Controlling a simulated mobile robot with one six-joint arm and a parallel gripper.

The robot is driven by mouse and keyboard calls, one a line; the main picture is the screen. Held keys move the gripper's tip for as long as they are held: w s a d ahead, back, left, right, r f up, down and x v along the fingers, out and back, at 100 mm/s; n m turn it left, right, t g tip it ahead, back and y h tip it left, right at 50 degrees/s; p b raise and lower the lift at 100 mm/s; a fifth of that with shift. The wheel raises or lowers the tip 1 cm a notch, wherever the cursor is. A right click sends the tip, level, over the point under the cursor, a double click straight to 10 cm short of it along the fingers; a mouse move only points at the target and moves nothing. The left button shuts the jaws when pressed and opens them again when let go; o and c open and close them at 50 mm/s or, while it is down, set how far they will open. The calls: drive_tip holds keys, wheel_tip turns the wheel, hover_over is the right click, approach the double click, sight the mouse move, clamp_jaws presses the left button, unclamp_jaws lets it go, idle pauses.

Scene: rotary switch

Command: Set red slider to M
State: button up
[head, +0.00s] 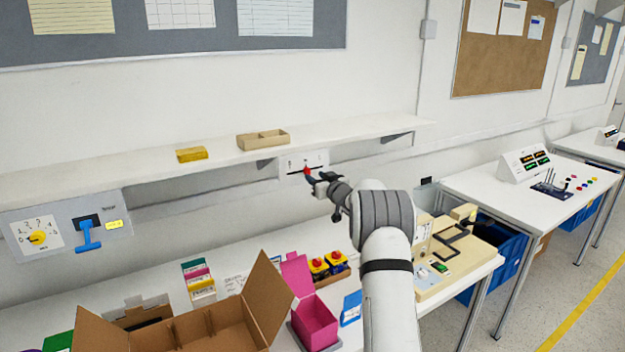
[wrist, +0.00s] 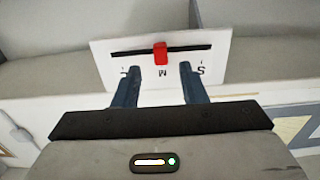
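The red slider (wrist: 160,53) sits on a dark horizontal slot in a white panel (wrist: 215,62) in the wrist view. Letters are printed under the slot: M lies below the slider, S at the right, and a partly hidden letter at the left. The slider stands about above M, a touch left of it. In the head view the red slider (head: 307,170) shows small on the wall panel (head: 290,163) under the shelf. My gripper (wrist: 157,72) is open, its two fingers apart below the slider with nothing between them. Whether the fingers touch the panel I cannot tell.
A shelf (head: 110,158) with a wooden tray (head: 263,139) and a yellow block (head: 191,154) runs above the panel. Below, the table holds an open cardboard box (head: 215,325), a pink bin (head: 315,318) and red-yellow buttons (head: 328,264). A yellow knob dial (head: 38,238) is at far left.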

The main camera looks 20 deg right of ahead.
drive_tip(key=s, duration=0.2)
drive_tip(key=s+b, duration=0.1)
drive_tip(key=s, duration=0.1)
drive_tip(key=shift+d, duration=0.35)
drive_tip(key=s+a+r+m+g+h, duration=0.2)
drive_tip(key=s+a+r+g+h, duration=0.15)
drive_tip(key=s, duration=0.55)
drive_tip(key=s+a+r+m+g+h, duration=0.1)
drive_tip(key=s+a+r+g+h, duration=0.2)
drive_tip(key=s, duration=0.5)
drive_tip(key=s+a+f+g+y, duration=0.1)
drive_tip(key=s+a+f+g, duration=0.1)
drive_tip(key=s, duration=1)
drive_tip(key=s+a+f+g+y, duration=0.1)
drive_tip(key=s+a+f+g, duration=0.2)
drive_tip(key=s+a, duration=0.4)
drive_tip(key=s+a+f+g+y, duration=0.1)
drive_tip(key=s+a+f+g, duration=0.2)
drive_tip(key=s, duration=1.5)
drive_tip(key=shift+a+f+n, duration=0.4)
drive_tip(key=shift+a+f, duration=0.3)
drive_tip(key=shift+a, duration=0.3)
